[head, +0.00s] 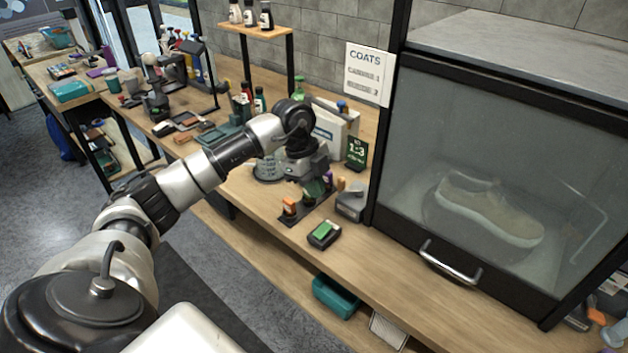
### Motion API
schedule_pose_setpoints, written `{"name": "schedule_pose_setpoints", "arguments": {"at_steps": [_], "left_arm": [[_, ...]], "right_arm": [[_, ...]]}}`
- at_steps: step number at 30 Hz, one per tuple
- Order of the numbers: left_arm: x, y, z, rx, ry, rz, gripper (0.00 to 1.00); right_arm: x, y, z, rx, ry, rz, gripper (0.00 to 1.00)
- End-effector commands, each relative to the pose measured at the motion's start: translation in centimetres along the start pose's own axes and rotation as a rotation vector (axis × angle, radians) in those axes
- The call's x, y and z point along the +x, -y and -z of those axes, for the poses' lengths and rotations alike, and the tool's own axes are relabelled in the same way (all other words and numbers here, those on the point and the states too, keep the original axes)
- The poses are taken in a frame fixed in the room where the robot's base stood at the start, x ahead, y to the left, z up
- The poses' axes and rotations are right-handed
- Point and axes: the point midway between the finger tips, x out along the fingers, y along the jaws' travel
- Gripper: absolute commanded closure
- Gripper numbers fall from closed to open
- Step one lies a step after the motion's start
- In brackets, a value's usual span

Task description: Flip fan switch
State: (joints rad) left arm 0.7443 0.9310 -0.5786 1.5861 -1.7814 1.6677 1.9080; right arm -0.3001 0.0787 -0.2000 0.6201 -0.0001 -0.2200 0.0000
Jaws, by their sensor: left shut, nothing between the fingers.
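My left gripper (316,190) is shut and empty, pointing down over the wooden bench beside the glass booth. A small dark box with a green top (323,234) sits near the bench's front edge, in front of the gripper and apart from it; it may be the fan switch, but no label is readable. The glass booth (500,130) is on the right, its front panel down with a metal handle (450,264). A beige sneaker (488,210) shows behind the glass. My right gripper is out of view.
A small rack with orange-capped bottles (289,207) and a grey box (352,202) stand close to the gripper. A green-and-black "1:3" sign (356,152) is behind. A teal bin (336,297) is below.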

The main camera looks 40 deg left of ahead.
Motion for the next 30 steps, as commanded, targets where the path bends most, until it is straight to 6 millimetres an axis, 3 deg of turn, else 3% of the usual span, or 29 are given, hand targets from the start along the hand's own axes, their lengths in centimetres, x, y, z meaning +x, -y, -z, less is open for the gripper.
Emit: {"name": "schedule_pose_setpoints", "arguments": {"at_steps": [6,13,18,30], "left_arm": [[4.8,-0.1,0.1,0.0,-0.003,-0.004,1.0],[8.4,0.3,-0.6,0.0,-0.003,-0.001,1.0],[9.5,0.5,-0.9,0.001,-0.003,0.0,1.0],[9.7,0.6,-1.0,0.001,-0.002,-0.004,1.0]], "right_arm": [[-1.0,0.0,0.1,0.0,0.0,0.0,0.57],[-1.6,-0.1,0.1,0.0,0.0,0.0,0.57],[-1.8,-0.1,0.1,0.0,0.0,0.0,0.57],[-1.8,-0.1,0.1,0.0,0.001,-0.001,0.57]]}}
